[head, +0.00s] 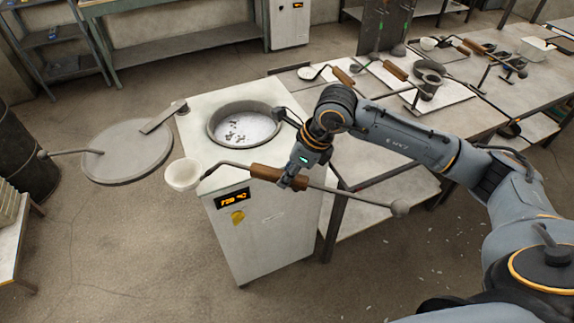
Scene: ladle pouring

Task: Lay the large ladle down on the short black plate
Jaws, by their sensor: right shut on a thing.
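The large ladle has a pale bowl (184,175), a brown wooden grip (266,173) and a long thin rod ending in a grey ball (400,207). My right gripper (292,183) is shut on the ladle near the right end of the wooden grip. It holds the ladle in the air in front of the furnace, with the bowl out past the furnace's left side. I cannot pick out the short black plate for sure; dark upright panels (385,27) stand at the back of the worktable. My left gripper is out of view.
The white furnace (262,239) has an open round pot (216,137) with grey-white contents. Its round lid (126,153) is swung out left. The worktable (478,118) at right holds white boards, smaller wooden-handled ladles and dark tools. A dark barrel (22,155) stands far left.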

